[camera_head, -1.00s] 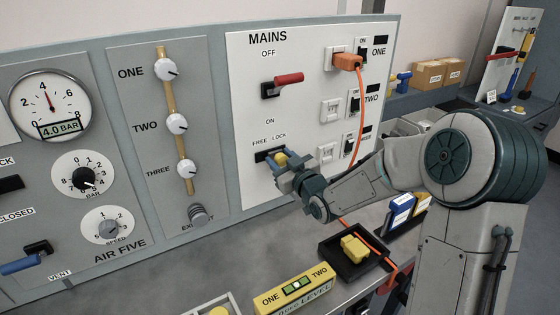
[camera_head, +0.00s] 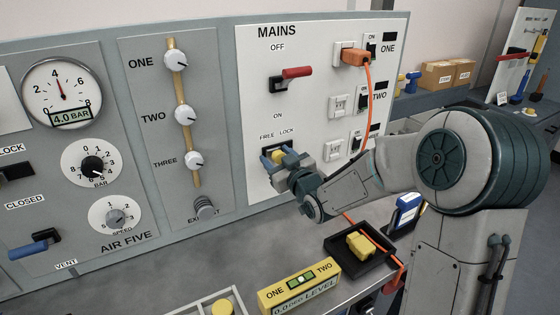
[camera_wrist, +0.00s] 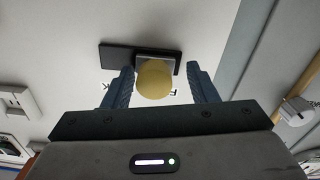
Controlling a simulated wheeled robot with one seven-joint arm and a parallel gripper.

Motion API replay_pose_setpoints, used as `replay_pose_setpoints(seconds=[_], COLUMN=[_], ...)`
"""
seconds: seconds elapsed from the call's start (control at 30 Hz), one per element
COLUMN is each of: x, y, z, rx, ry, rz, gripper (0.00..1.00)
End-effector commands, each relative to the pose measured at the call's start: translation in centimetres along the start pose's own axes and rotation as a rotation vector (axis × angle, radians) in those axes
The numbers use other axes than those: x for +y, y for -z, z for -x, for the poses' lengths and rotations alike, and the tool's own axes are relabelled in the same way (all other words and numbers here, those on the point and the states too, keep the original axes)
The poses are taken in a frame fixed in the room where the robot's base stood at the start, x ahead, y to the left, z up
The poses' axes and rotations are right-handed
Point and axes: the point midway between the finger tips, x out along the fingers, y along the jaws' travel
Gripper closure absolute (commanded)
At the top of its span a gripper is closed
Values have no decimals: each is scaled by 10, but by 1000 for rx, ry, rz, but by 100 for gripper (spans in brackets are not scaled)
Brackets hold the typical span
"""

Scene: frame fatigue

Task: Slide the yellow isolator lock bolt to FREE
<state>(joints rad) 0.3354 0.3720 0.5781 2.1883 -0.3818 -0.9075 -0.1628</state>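The yellow bolt knob (camera_head: 278,158) sits on the dark slot plate under the FREE and LOCK labels of the MAINS panel (camera_head: 253,100). In the wrist view, the knob (camera_wrist: 154,80) lies between the two blue fingers of my gripper (camera_wrist: 160,85). The fingers are open around it. The left finger is very close to the knob or touching it; a gap shows on the right. Most of the dark slot plate (camera_wrist: 117,55) shows left of the knob, which in this turned view is the LOCK side. In the head view, my gripper (camera_head: 278,157) partly hides the slot.
A red handle (camera_head: 297,72) and an orange plug (camera_head: 352,56) with a hanging cable are above and right on the panel. A black tray (camera_head: 345,262) with a yellow block and a yellow level (camera_head: 298,288) lie on the bench below.

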Motion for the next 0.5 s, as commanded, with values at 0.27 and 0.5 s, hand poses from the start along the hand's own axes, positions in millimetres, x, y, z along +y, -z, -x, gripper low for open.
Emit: replay_pose_setpoints(seconds=[0.27, 0.5], x=[0, 0], y=[-1, 0], z=[29, 78], rx=[-1, -1], ry=[-2, -2], rz=[3, 5], gripper=[48, 48])
